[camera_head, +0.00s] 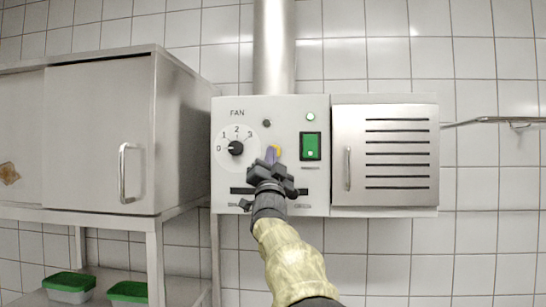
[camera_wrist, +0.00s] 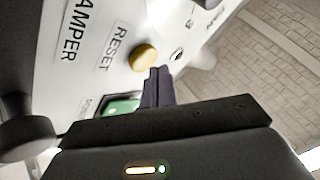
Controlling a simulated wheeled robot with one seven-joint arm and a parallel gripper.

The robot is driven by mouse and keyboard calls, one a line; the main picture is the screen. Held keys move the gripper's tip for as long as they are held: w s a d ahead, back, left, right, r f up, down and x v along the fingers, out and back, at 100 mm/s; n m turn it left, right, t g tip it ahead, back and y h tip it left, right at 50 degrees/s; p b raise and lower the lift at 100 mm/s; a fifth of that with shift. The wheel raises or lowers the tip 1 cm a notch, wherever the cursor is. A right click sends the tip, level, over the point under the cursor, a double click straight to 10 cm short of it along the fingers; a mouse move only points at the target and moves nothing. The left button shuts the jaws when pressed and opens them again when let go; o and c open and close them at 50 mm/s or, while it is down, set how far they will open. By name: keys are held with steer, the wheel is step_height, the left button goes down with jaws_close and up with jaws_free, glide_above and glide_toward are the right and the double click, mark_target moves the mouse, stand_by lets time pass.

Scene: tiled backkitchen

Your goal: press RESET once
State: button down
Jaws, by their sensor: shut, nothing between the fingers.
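The yellow RESET button (camera_wrist: 143,57) is round and sits on the white control panel beside the printed word RESET (camera_wrist: 113,50) in the wrist view. In the head view the button (camera_head: 278,150) shows just beyond my fingertips, partly hidden by them. My gripper (camera_head: 271,154) is shut and empty, its dark fingers pointing at the panel. In the wrist view the fingertips (camera_wrist: 159,72) lie right at the button's edge. I cannot tell whether they touch it.
The panel (camera_head: 290,108) also carries a FAN knob (camera_head: 236,148), a green switch (camera_head: 311,146) and a dark slot with a slider (camera_head: 240,190). A louvred steel door (camera_head: 397,150) is to the right, a steel cabinet (camera_head: 95,135) to the left. Green-lidded boxes (camera_head: 69,282) stand low left.

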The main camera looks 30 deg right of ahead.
steer(key=shift+s, duration=0.15)
steer(key=s+a+b, duration=0.1)
steer(key=s+b, duration=0.1)
steer(key=s+a+b, duration=0.2)
stand_by(0.8)
stand_by(0.6)
